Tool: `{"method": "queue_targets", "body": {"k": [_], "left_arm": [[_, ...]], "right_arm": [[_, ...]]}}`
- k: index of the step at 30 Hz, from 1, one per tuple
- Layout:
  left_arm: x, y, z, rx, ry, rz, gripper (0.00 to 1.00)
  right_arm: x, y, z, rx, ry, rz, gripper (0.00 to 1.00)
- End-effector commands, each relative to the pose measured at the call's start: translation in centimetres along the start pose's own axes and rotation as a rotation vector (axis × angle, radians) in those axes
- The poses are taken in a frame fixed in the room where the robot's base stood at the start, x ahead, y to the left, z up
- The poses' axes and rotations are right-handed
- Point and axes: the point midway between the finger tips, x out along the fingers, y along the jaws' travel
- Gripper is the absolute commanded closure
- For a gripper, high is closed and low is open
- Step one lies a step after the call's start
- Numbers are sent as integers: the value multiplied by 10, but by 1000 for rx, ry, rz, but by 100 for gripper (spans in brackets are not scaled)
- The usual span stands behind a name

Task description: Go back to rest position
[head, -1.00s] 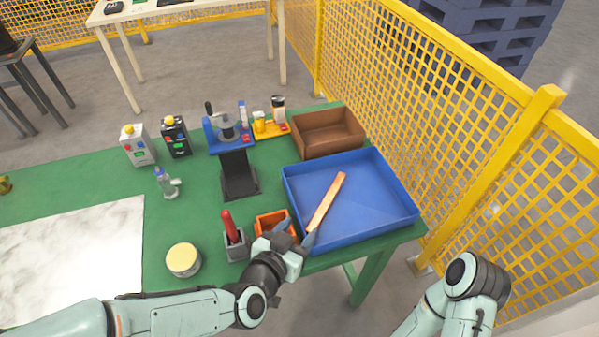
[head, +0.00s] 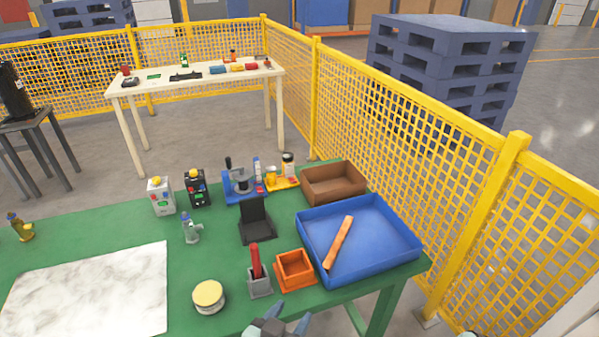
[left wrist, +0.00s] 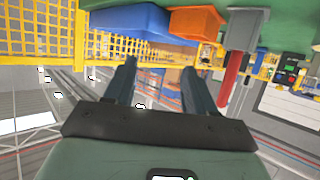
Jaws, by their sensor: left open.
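My left gripper (head: 278,326) shows at the bottom edge of the head view, in front of the green table's near edge. In the left wrist view its two dark fingers (left wrist: 158,85) are spread apart with nothing between them. A wooden stick (head: 339,243) lies in the blue tray (head: 384,259), apart from the gripper. The orange box (head: 294,271) and the grey holder with a red-handled tool (head: 257,275) stand on the table just beyond the gripper. My right gripper is not in view.
The green table (head: 110,222) also holds a brown box (head: 334,184), a round tin (head: 208,296), a marble slab (head: 90,290) and several small devices. A yellow mesh fence (head: 450,165) stands at the right. Floor shows beyond the table.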

Motion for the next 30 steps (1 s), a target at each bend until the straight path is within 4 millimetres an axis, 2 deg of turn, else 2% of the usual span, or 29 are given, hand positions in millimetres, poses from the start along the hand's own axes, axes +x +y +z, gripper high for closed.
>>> {"method": "queue_targets", "body": {"k": [1, 5, 8, 11, 12, 14, 15, 18, 21, 25, 30], "left_arm": [[0, 0, 1, -1, -3, -1, 45], [19, -17, 53, -63, -171, -22, 45], [26, -27, 94, -122, -290, -36, 45], [26, -39, 143, -200, -425, -56, 45], [24, -42, 165, -239, -487, -64, 45], [16, -48, 201, -309, -587, -80, 45], [8, -50, 227, -366, -662, -92, 45], [-21, -48, 287, -522, -843, -121, 45], [-52, -37, 332, -667, -989, -143, 45], [-83, -19, 364, -807, -1113, -161, 45], [-99, -8, 379, -879, -1172, -168, 45]], "right_arm": [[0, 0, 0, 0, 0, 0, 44], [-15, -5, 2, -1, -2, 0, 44], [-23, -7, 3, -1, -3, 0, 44], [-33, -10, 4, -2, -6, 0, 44], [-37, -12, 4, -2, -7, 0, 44], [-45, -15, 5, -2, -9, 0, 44], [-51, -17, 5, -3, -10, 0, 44], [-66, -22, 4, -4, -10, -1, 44], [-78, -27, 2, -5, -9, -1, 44], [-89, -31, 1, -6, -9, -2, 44], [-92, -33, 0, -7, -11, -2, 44]]}}
